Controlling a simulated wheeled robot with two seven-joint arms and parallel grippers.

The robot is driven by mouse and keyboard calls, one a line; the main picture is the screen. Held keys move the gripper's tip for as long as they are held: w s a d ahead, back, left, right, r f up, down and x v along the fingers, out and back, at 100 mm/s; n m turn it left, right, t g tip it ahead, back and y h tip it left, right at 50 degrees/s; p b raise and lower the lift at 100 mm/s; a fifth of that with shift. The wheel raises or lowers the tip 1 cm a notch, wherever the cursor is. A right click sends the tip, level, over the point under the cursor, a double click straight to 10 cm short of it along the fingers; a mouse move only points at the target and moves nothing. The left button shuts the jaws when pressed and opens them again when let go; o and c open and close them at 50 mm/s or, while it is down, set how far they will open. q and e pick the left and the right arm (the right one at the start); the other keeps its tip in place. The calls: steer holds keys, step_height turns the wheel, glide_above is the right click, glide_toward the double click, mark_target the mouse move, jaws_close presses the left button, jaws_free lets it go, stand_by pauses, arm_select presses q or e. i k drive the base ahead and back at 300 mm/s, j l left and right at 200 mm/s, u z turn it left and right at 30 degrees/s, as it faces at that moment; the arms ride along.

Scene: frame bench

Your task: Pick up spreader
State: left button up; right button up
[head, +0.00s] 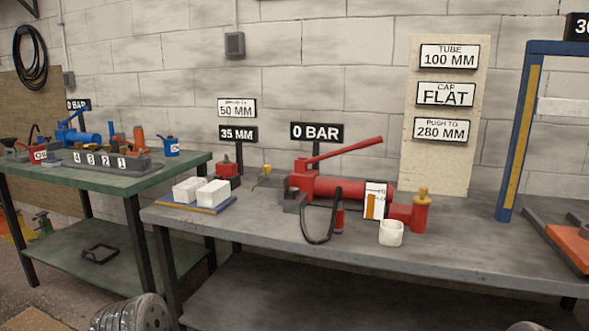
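No part in view is plainly marked as the spreader. A small red block on a dark base (228,170) stands at the back left of the grey bench, by the 35 MM sign (238,134), and may be it; its shape is too small to tell. A red hydraulic pump (335,188) with a long raised handle lies mid-bench under the 0 BAR sign (317,132). A black hose (307,232) loops down in front of it. Neither of my grippers is in view.
The grey bench (270,238) also holds white blocks (212,192) on a blue board, a white cup (391,233) and a blue frame (516,140) at right. A green table (110,187) with a blue pump (78,134) stands left. The bench's front strip is mostly clear.

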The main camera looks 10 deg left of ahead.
mark_target(226, 168)
steer(key=j+z, duration=1.2)
steer(key=k+l, duration=0.05)
